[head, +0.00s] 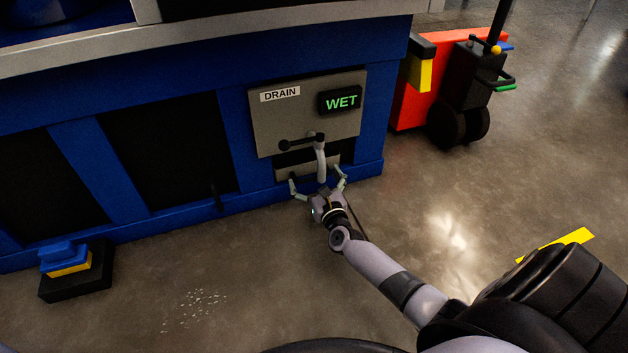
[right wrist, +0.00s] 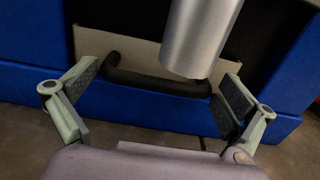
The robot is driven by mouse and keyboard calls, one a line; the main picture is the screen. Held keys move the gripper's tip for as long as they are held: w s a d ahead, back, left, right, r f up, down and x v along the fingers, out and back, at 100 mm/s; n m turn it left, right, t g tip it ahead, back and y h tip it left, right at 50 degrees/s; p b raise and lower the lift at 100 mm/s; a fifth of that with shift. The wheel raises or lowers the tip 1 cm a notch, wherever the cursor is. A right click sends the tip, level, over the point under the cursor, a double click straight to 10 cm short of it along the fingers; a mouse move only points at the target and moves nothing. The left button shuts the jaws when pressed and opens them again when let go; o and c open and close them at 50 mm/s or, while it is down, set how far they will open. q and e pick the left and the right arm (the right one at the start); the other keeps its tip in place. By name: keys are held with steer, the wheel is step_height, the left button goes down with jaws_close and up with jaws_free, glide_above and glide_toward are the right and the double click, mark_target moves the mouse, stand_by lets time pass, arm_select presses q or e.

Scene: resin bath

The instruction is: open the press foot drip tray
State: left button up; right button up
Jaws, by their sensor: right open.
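The drip tray (head: 298,167) is a pale front plate low in the blue press foot, under the DRAIN panel. In the right wrist view its pale face (right wrist: 88,42) carries a dark bar handle (right wrist: 155,81). A grey drain pipe (head: 320,160) hangs in front of the tray; it also shows in the wrist view (right wrist: 200,35). My right gripper (head: 316,178) is open at the tray front. In the wrist view its fingers (right wrist: 158,85) are spread toward the two ends of the handle, not closed on it. My left gripper is not in view.
The grey DRAIN panel (head: 305,115) has a dark lever (head: 297,143) and a green WET display (head: 341,101). A blue and yellow pedal block (head: 68,262) stands at the left. A red and black cart (head: 435,85) stands at the right. Floor in front is mostly clear.

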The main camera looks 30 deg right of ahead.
steer(key=shift+c, duration=0.5)
steer(key=c, duration=1.3)
steer(key=p+v, duration=0.2)
steer(key=v, duration=1.2)
steer(key=shift+d, duration=0.15)
steer(key=shift+s, duration=0.45)
steer(key=o, duration=1.4)
